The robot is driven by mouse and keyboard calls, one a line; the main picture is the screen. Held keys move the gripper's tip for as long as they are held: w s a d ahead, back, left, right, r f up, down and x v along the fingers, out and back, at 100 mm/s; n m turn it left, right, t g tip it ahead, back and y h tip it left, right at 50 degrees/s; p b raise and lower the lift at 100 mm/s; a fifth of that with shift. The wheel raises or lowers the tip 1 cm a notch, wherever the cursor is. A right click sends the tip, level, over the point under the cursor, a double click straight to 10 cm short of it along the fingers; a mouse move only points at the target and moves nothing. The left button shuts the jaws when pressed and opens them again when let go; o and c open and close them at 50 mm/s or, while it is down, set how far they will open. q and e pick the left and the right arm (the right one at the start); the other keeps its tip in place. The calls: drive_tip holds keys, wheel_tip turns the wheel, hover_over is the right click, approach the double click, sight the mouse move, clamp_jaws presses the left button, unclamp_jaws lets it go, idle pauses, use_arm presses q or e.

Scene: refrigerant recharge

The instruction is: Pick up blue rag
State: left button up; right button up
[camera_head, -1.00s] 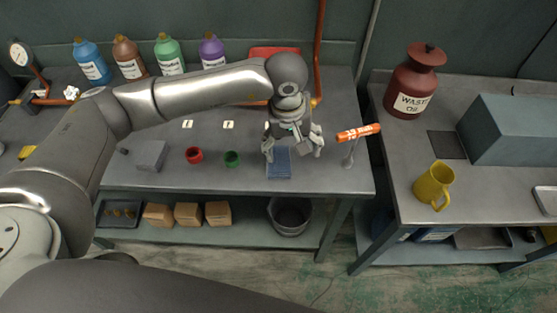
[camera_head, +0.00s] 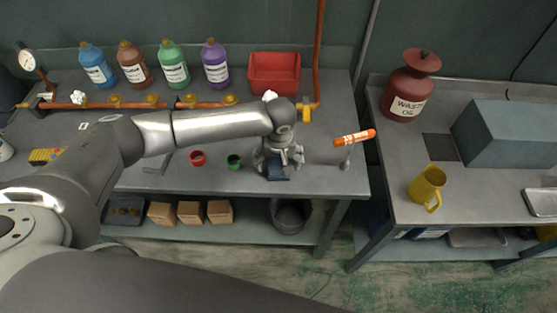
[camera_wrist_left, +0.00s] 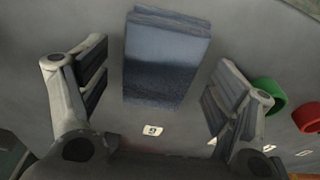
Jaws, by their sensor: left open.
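The blue rag (camera_head: 279,174) lies folded on the grey workbench near its front edge, partly hidden by my left gripper in the head view. In the left wrist view the rag (camera_wrist_left: 165,58) is a folded blue rectangle, lying between the two fingers and somewhat beyond them. My left gripper (camera_head: 280,164) is open and points down over the rag. In the left wrist view its fingers (camera_wrist_left: 158,88) stand apart on either side of the rag, with a gap to each side. I cannot tell whether the fingertips touch the bench. My right gripper is not in view.
Red (camera_head: 198,158) and green (camera_head: 234,162) rings sit left of the rag. An orange tube on a stand (camera_head: 354,137) is close on the right. A red bin (camera_head: 274,72), bottles and a copper pipe line the back. A second bench with a yellow jug (camera_head: 427,187) stands right.

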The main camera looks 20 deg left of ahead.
use_arm(q)
drive_tip(key=shift+f, duration=0.2)
drive_tip(key=c, duration=1.1)
drive_tip(key=shift+r, duration=0.2)
drive_tip(key=shift+w+r+b, duration=0.1)
drive_tip(key=shift+r+b, duration=0.55)
drive_tip(key=shift+b, duration=0.25)
drive_tip(key=s+r+b, duration=0.1)
drive_tip(key=r, duration=0.1)
drive_tip(key=s+a+r, duration=0.1)
drive_tip(key=r, duration=0.1)
drive_tip(key=s+a+r+b, duration=0.1)
drive_tip(key=s+r, duration=0.1)
drive_tip(key=shift+r+b, duration=0.2)
drive_tip(key=shift+b, duration=0.15)
drive_tip(key=s+a+r+b, duration=0.3)
drive_tip(key=s+a+r, duration=0.1)
drive_tip(key=s, duration=0.5)
drive_tip(key=shift+r, duration=0.5)
